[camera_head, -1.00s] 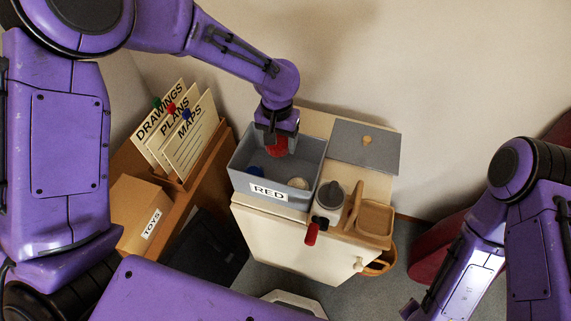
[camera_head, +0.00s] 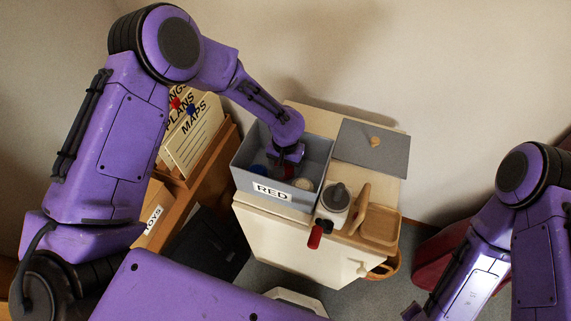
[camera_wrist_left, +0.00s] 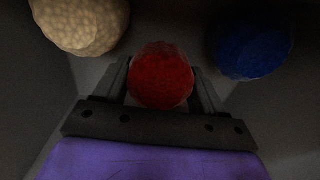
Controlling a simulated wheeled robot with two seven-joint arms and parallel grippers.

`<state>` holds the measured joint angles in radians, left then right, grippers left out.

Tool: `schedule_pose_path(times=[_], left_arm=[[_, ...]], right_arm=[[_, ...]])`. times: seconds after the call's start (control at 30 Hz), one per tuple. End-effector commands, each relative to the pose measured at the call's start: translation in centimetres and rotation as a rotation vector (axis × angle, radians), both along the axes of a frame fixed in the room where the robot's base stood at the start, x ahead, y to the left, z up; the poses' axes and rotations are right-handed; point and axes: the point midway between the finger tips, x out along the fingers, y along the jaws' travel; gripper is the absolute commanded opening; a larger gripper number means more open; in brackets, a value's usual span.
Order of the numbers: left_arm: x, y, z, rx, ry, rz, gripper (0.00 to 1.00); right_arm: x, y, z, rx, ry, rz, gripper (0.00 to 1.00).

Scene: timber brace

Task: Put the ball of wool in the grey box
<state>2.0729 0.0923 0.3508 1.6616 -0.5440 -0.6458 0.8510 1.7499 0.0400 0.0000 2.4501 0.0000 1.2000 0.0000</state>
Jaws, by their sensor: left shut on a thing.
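The grey box (camera_head: 325,185) stands on the cream cabinet and carries a label reading RED. My left gripper (camera_head: 286,170) reaches down inside it. In the left wrist view my left gripper (camera_wrist_left: 161,90) is shut on a red ball (camera_wrist_left: 160,76), apparently the ball of wool. A cream ball (camera_wrist_left: 82,22) and a blue ball (camera_wrist_left: 252,44) lie in the box on either side of it. They also show in the head view, the blue ball (camera_head: 260,170) at left and the cream ball (camera_head: 304,184) at right. My right gripper is out of view; only its arm shows.
File cards (camera_head: 192,138) stand left. The box walls surround the gripper.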

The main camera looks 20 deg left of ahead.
Motion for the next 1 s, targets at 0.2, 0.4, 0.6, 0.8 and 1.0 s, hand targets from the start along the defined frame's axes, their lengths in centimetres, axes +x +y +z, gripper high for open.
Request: schedule_pose_path(times=[0.2, 0.4, 0.6, 0.8, 1.0], left_arm=[[0.0, 0.0, -0.1, 0.001, 0.0, 0.0, 0.35], [0.0, 0.0, -0.3, 0.001, 0.0, -0.001, 0.96], [0.0, 0.0, -0.2, 0.001, 0.0, 0.0, 0.96], [0.2, 0.1, 1.9, 0.001, -0.005, 0.001, 0.96], [0.1, 0.0, 7.1, 0.0, -0.006, 0.001, 0.96]], right_arm=[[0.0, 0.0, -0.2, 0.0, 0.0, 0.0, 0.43], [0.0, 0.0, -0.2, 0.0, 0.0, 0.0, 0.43], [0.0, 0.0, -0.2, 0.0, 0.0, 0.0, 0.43], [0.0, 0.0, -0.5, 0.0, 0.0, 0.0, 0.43], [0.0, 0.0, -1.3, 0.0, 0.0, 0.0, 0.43]])
